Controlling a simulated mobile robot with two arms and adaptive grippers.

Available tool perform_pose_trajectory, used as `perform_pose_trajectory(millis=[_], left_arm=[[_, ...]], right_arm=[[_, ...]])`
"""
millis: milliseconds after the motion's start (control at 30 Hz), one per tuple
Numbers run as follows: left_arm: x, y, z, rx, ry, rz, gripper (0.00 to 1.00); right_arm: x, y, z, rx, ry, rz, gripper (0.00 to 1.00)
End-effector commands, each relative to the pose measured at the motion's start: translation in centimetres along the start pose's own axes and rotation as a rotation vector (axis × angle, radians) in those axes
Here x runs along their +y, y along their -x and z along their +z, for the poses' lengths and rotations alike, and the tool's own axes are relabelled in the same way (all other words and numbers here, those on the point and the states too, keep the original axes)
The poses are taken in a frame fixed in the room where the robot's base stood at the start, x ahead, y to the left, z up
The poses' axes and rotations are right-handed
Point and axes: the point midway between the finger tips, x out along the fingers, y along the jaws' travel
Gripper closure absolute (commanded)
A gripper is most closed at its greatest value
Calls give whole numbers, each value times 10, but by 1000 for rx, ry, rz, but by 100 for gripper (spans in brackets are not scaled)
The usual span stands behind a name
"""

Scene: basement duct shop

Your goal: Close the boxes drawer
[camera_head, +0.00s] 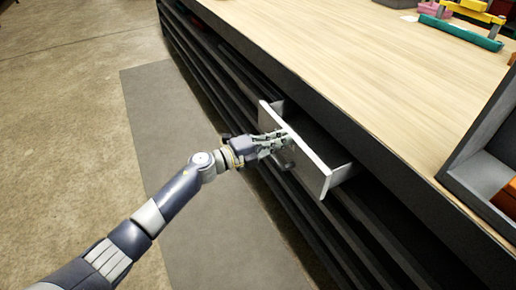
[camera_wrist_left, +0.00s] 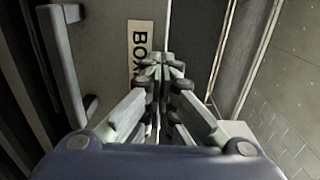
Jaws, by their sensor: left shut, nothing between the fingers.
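The boxes drawer (camera_head: 312,165) stands pulled out from the dark cabinet under the wooden worktop, its white front facing my arm. In the left wrist view its front (camera_wrist_left: 185,32) fills the middle, with a label (camera_wrist_left: 139,45) partly hidden by my fingers and a bar handle (camera_wrist_left: 68,65) to the left. My left gripper (camera_head: 284,139) is shut and empty, its fingertips (camera_wrist_left: 163,62) at the drawer front beside the handle. I cannot tell whether they touch the front. My right gripper is not in view.
The worktop (camera_head: 370,60) runs above the drawer. A dark bin with orange things (camera_head: 480,175) stands at its right edge, and green and yellow tools (camera_head: 460,30) lie at the back right. A grey mat (camera_head: 165,120) and open concrete floor lie left of the cabinet.

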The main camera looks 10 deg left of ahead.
Motion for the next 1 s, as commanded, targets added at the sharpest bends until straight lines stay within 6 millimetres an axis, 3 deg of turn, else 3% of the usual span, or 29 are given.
perform_pose_trajectory(millis=[233,633,800,1000], left_arm=[[2,-44,0,0,0,-2,100],[1,-88,0,0,0,-2,100],[1,-98,0,0,0,-1,100],[0,-103,0,-1,0,-1,100]], right_arm=[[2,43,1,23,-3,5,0],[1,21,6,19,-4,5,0],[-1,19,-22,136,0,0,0],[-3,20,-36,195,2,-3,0]])
